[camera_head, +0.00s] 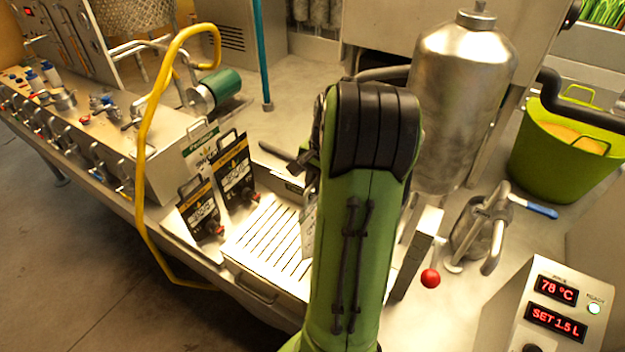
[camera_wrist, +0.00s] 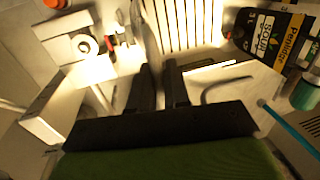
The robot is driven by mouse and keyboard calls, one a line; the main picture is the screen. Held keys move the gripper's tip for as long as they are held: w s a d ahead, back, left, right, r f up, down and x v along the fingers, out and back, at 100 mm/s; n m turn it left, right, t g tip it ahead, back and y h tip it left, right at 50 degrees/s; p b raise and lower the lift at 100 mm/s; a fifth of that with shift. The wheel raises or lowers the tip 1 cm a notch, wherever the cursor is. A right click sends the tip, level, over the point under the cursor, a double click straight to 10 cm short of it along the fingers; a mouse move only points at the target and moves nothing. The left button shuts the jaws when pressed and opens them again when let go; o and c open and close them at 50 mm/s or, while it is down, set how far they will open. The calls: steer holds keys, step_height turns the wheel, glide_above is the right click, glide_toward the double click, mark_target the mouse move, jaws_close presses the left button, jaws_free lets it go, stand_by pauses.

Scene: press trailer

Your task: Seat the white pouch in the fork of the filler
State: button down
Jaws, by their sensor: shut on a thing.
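In the head view a narrow pale strip, apparently the white pouch (camera_head: 308,228), shows upright over the slatted tray at the left edge of my green arm, which hides the rest. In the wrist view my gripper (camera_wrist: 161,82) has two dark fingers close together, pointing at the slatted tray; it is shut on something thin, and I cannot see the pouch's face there. The filler's steel tank (camera_head: 462,95) stands behind and right of my arm. In the wrist view a pale filler part with a round nozzle (camera_wrist: 84,44) is left of the fingers. The fork cannot be made out clearly.
Two black pouches (camera_head: 203,211) stand left of the slatted tray (camera_head: 262,236); one shows at the wrist view's right. A red ball knob (camera_head: 430,278), a steel jug (camera_head: 478,235) and a display box (camera_head: 555,312) are at the right. A yellow hose (camera_head: 143,165) hangs at left.

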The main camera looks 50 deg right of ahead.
mark_target(315, 200)
steer(key=shift+f+b, duration=1.7)
steer(key=shift+f, duration=0.95)
steer(key=shift+f+b, duration=0.45)
steer(key=shift+f, duration=0.15)
steer(key=c, duration=1)
jaws_free()
steer(key=shift+r, duration=0.1)
steer(key=s+r+p, duration=0.1)
steer(key=r, duration=0.4)
steer(key=s+r+p, duration=0.1)
steer(key=r, duration=0.4)
steer(key=s+r+p, duration=0.1)
steer(key=r, duration=0.4)
steer(key=shift+d+r+p, duration=0.15)
steer(key=shift+r+p, duration=0.05)
steer(key=shift+p, duration=0.2)
